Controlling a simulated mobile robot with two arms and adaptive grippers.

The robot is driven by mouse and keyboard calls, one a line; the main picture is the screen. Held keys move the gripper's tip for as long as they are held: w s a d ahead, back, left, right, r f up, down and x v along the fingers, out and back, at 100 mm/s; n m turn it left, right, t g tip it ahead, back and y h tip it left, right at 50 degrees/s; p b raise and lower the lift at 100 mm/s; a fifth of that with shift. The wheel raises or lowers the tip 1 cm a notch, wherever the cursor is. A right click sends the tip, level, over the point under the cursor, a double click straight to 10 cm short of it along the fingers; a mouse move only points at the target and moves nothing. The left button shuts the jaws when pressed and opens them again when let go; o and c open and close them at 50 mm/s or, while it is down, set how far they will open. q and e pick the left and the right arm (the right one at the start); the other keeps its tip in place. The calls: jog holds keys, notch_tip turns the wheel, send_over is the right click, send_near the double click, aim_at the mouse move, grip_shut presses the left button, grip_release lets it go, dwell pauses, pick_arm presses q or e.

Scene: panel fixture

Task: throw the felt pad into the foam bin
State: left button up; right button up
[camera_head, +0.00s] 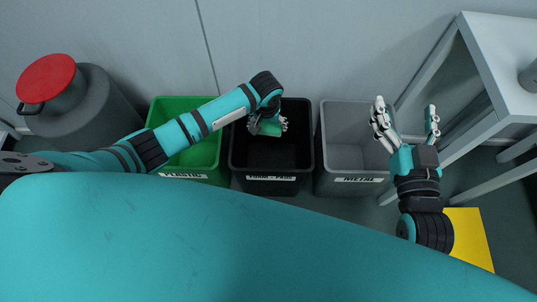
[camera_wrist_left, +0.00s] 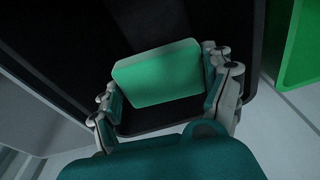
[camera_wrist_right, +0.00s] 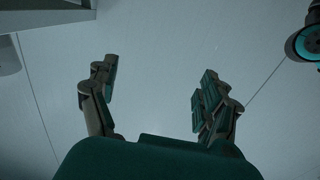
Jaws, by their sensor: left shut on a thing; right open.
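The felt pad is a green rectangular block (camera_wrist_left: 158,74), seen clearly in the left wrist view. My left gripper (camera_head: 270,127) is shut on it, with a finger on each side. In the head view the gripper and the pad are over the opening of the black foam bin (camera_head: 300,152), whose front label is partly readable. The bin's dark inside also shows behind the pad in the left wrist view (camera_wrist_left: 60,55). My right gripper (camera_head: 406,108) is open and empty, raised right of the grey bin. Its spread fingers also show in the right wrist view (camera_wrist_right: 155,80).
A green bin labelled PLASTIC (camera_head: 208,158) stands left of the black bin, and a grey bin labelled METAL (camera_head: 350,160) stands right of it. A grey canister with a red lid (camera_head: 48,78) is at the left. A white table (camera_head: 500,50) is at the right.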

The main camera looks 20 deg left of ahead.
pick_arm(q)
jog(key=shift+f, duration=0.2)
pick_arm(e)
jog(key=shift+a+r+t+y, duration=0.15)
jog(key=shift+r+t, duration=0.15)
jog(key=shift+r, duration=0.25)
jog(key=shift+a+r+t+y, duration=0.15)
jog(key=shift+r+t, duration=0.15)
jog(key=shift+r, duration=0.25)
jog(key=shift+d, duration=0.1)
pick_arm(q)
jog(key=o, duration=0.9)
notch_tip(320, 180, up, 12)
jog(key=s, duration=0.1)
jog(key=shift+s+d, duration=0.15)
jog(key=shift+s, duration=0.25)
jog(key=shift+f, duration=0.1)
